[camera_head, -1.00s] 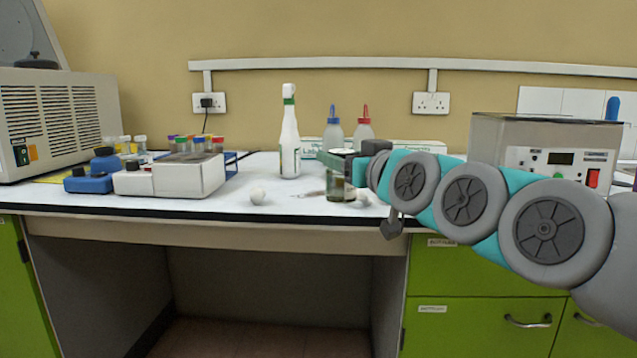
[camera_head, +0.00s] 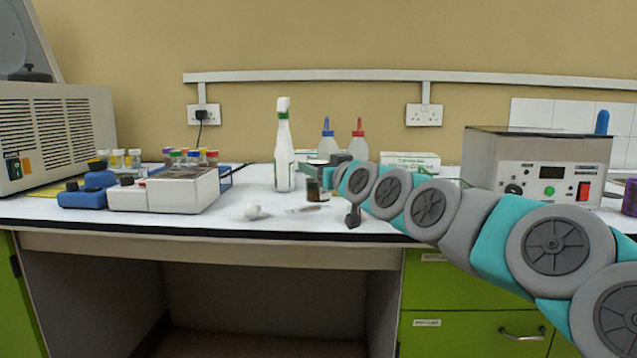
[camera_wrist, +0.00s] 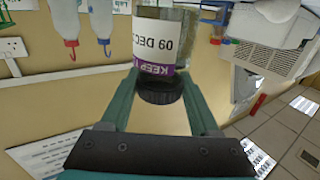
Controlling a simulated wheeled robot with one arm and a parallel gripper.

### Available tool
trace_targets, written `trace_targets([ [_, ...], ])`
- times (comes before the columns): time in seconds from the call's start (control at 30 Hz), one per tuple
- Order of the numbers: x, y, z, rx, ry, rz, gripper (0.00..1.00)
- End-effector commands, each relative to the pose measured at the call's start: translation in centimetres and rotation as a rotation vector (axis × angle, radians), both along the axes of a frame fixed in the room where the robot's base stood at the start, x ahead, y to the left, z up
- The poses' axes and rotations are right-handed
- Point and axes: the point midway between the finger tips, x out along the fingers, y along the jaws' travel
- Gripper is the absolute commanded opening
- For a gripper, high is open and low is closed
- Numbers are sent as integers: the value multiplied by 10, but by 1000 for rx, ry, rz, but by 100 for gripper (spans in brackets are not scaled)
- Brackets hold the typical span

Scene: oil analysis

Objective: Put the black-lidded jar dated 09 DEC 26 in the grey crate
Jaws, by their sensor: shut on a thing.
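The jar (camera_wrist: 165,35) is in the wrist view, with a black lid (camera_wrist: 160,88) and a white label reading "09 DEC" above a purple band with "KEEP". The rest of the date is cut off or turned away. My gripper (camera_wrist: 163,78) is shut on the jar, one finger on each side. In the head view the small dark jar (camera_head: 318,190) is at my gripper (camera_head: 332,175), over the white bench; I cannot tell whether it touches the bench. No grey crate is recognisable in either view.
A white spray bottle (camera_head: 284,150) stands left of the jar. Blue-capped (camera_head: 328,145) and red-capped (camera_head: 358,147) bottles stand behind. A white ball (camera_head: 252,211) lies near the front. A box-shaped instrument (camera_head: 540,165) stands right, and tube racks (camera_head: 190,165) left.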

Motion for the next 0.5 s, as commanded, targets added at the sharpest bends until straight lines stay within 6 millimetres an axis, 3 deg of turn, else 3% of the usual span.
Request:
trace_targets([
  [0.3,2,1,-31,0,3,2,0],
  [0.5,3,0,-36,1,0,-1,0],
])
